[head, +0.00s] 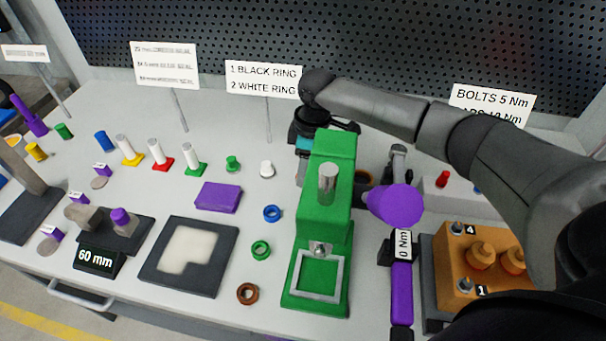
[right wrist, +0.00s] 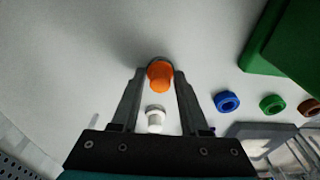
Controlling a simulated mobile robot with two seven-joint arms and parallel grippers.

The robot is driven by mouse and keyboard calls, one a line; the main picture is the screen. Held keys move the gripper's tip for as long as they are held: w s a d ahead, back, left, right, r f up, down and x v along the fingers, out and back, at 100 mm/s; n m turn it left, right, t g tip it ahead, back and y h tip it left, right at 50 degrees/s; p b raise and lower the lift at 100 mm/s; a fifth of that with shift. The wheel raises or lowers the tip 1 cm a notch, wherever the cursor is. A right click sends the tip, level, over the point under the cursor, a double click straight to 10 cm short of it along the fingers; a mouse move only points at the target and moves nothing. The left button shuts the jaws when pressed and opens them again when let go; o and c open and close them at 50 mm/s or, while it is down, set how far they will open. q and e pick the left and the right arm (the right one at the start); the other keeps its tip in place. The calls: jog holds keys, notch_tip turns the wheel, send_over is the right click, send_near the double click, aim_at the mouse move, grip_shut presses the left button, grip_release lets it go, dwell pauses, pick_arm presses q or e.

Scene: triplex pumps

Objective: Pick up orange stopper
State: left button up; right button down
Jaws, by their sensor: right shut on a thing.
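The orange stopper (right wrist: 160,78) is between the two fingertips of my right gripper (right wrist: 159,69) in the right wrist view. The fingers are shut on its sides. Whether it touches the table or is lifted, I cannot tell. In the head view my right arm reaches over behind the green press (head: 335,160), and the gripper's teal body (head: 303,143) shows beside the press's top left. The orange stopper is hidden there. My left gripper is not in view.
A white stopper (right wrist: 155,117) stands close to the gripper, and a green stopper (head: 232,162) is left of it in the head view. Blue (head: 271,213), green (head: 260,250) and brown (head: 247,294) rings lie left of the press. A purple block (head: 218,197) lies further left.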

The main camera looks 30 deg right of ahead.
notch_tip(320, 180, up, 20)
jog(key=p, duration=0.4)
